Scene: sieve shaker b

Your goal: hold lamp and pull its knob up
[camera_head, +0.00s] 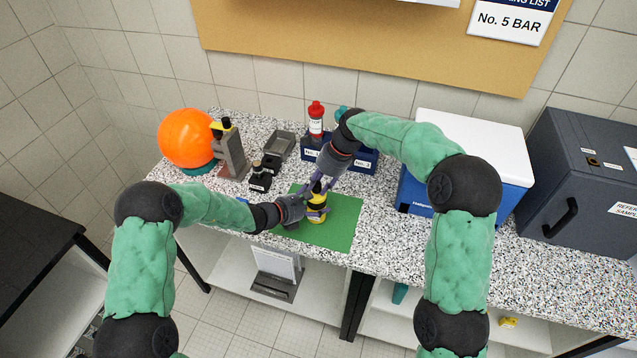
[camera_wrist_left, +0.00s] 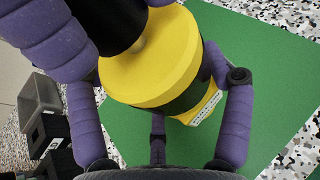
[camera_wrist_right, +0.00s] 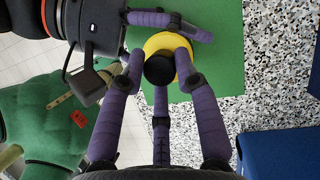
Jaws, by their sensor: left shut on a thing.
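The lamp (camera_head: 317,208) is a small yellow and black body standing on a green mat (camera_head: 345,222). My left gripper (camera_head: 306,208) comes in from the left and is shut on the lamp's body. In the left wrist view the yellow body (camera_wrist_left: 150,70) sits between its purple fingers. The lamp's black knob (camera_wrist_right: 159,70) is on top, seen from above in the right wrist view. My right gripper (camera_wrist_right: 160,62) is over the lamp, with its fingers open on either side of the knob. A small gap shows between fingers and knob.
An orange ball (camera_head: 186,137), a grey stand (camera_head: 233,155) and small black blocks (camera_head: 260,180) stand left of the mat. A blue rack (camera_head: 362,160) with a red-capped bottle (camera_head: 316,119) is behind. A blue-white cooler (camera_head: 470,150) and dark cabinet (camera_head: 580,175) stand right.

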